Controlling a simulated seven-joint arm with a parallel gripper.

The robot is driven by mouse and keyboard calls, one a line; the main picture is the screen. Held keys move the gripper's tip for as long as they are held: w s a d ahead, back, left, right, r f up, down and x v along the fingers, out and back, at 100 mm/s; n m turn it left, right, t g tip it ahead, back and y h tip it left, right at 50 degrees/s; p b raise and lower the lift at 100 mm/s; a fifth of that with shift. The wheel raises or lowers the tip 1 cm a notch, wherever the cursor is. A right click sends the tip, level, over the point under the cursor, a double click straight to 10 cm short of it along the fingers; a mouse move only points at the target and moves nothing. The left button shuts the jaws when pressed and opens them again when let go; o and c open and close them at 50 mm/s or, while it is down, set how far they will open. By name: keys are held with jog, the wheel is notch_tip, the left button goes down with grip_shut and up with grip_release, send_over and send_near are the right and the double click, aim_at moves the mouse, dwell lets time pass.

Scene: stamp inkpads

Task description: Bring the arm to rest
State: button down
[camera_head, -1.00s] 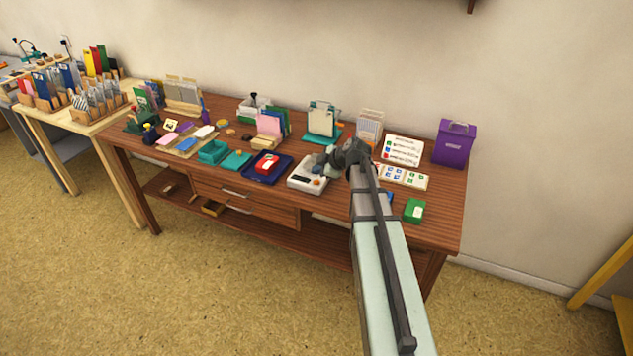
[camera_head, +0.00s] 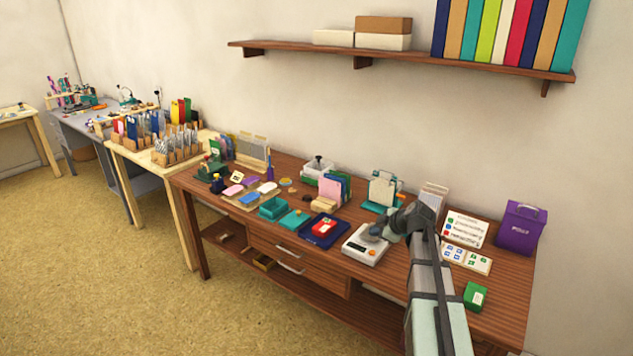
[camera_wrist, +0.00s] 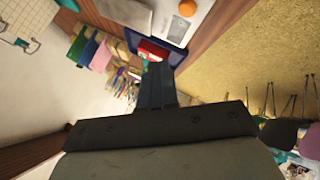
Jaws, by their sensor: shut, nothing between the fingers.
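My arm reaches in from the lower right over the brown wooden desk (camera_head: 395,277) in the head view. My gripper (camera_head: 368,232) is at its far end, above or beside a white scale-like device (camera_head: 365,246); its fingers are small and partly hidden there. In the wrist view my gripper (camera_wrist: 158,75) shows as dark fingers pressed together with nothing between them. Beyond the fingertips is a red block (camera_wrist: 152,51) on a dark blue tray (camera_wrist: 178,55). The same red block (camera_head: 323,228) and blue tray (camera_head: 312,238) show left of my gripper in the head view.
A teal stand (camera_head: 383,190) is behind my gripper. Ink pads and card holders crowd the desk's left. A wall shelf (camera_head: 400,60) hangs above.

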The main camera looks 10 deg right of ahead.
jog(key=s+a+f+m+g+h, duration=0.1)
jog(key=s+a+f+m+g, duration=0.3)
jog(key=s+f, duration=0.45)
jog(key=s+a+f+m+g+h, duration=0.1)
jog(key=s+a+f+m+h, duration=0.1)
jog(key=s+a+f+m, duration=0.5)
jog(key=s+a+f+m+g+h, duration=0.1)
jog(key=s+a+f+m+g, duration=0.3)
jog(key=s+f, duration=0.55)
jog(key=s+f+g, duration=0.3)
jog(key=s+f, duration=0.7)
jog(key=s, duration=0.4)
jog(key=s+f+g, duration=0.2)
jog(key=s+f, duration=0.8)
jog(key=s, duration=0.4)
jog(key=shift+s+a+f+n+g, duration=0.25)
jog(key=shift+f+n+g, duration=0.05)
jog(key=shift+n+g, duration=0.1)
